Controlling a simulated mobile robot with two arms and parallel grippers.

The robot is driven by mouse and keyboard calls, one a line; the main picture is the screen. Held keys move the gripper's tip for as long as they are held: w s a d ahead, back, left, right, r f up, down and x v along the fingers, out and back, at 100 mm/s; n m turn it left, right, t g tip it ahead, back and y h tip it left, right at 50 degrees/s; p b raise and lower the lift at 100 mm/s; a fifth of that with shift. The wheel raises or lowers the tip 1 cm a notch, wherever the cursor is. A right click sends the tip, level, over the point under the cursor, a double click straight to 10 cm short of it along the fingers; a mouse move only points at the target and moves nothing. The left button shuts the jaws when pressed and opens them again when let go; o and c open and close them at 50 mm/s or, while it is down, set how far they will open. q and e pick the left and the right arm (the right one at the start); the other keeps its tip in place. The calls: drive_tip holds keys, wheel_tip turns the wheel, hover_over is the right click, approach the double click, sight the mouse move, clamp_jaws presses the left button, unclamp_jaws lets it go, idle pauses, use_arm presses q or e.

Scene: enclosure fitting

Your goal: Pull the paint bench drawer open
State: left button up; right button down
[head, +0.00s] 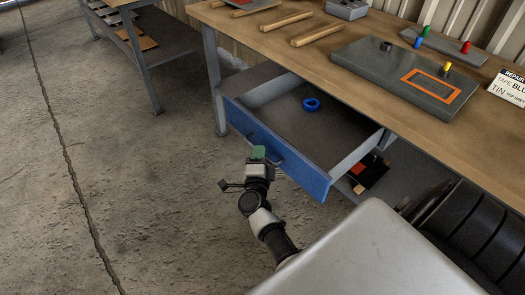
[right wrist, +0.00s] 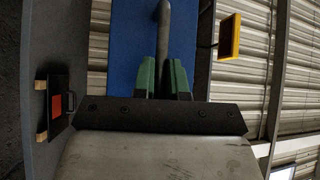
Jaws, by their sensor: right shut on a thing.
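The paint bench drawer (head: 290,125) stands pulled out from under the wooden bench top (head: 285,45), with its blue front (head: 300,173) toward me. A blue tape roll (head: 311,104) lies inside it. My right gripper (head: 258,154) is at the drawer front. In the right wrist view its green fingertips (right wrist: 163,80) are shut on the grey bar handle (right wrist: 163,40) against the blue front (right wrist: 128,42). In the head view the gripper hides part of the handle. My left gripper is not in view.
On the bench top are wooden rods (head: 318,34), a grey panel with an orange outline (head: 405,80), coloured pegs and a sign (head: 508,88). A dark item with a red patch (head: 368,172) lies below, right of the drawer. The concrete floor (head: 130,200) on the left is clear.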

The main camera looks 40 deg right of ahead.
drive_tip(key=shift+a, duration=0.15)
drive_tip(key=c, duration=1.2)
unclamp_jaws()
drive_tip(key=shift+o, duration=0.2)
drive_tip(key=shift+f, duration=0.1)
